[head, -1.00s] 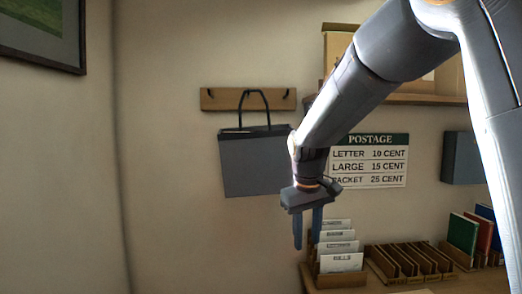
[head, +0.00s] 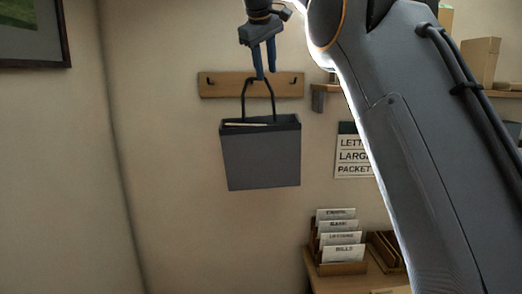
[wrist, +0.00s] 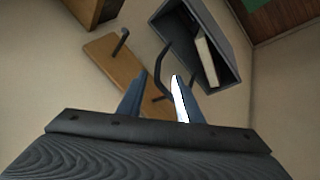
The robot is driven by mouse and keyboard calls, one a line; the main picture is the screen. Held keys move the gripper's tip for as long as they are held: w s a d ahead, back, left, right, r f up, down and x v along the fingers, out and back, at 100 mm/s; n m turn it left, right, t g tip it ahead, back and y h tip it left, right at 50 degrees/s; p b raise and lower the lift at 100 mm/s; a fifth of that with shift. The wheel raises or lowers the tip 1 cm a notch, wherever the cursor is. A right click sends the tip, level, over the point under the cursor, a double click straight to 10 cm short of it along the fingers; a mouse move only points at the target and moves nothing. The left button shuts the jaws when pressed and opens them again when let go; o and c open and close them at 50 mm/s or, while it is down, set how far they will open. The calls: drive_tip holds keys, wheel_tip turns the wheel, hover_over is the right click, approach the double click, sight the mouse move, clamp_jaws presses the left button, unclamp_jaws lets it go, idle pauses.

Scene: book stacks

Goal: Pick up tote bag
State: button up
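The tote bag (head: 260,160) is dark grey and hangs by its black handle (head: 245,95) at the wooden hook rack (head: 220,85) on the wall. A pale, book-like thing shows inside its open top in the wrist view (wrist: 207,62). My gripper (head: 265,76) is at the top of the handle, pointing down. In the wrist view my gripper (wrist: 153,90) has its two fingers apart, with part of the handle showing in the gap between them. I cannot tell whether the fingers touch the handle. The handle's contact with its hook is hidden.
A desk below right holds a wooden file rack (head: 340,268) with several labelled cards. A postage sign (head: 352,150) and a shelf (head: 322,97) are partly hidden behind my arm. A framed picture (head: 35,32) hangs upper left. The wall below the bag is clear.

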sight(268, 83)
drive_tip(key=shift+d+x, duration=0.2)
drive_tip(key=shift+x, duration=0.75)
drive_tip(key=shift+p+x, duration=1.5)
drive_tip(key=shift+x, duration=0.95)
drive_tip(key=shift+w+a+r, duration=0.1)
drive_tip(key=shift+w+a, duration=0.05)
drive_tip(key=shift+w, duration=0.05)
clamp_jaws()
drive_tip(key=shift+r, duration=0.15)
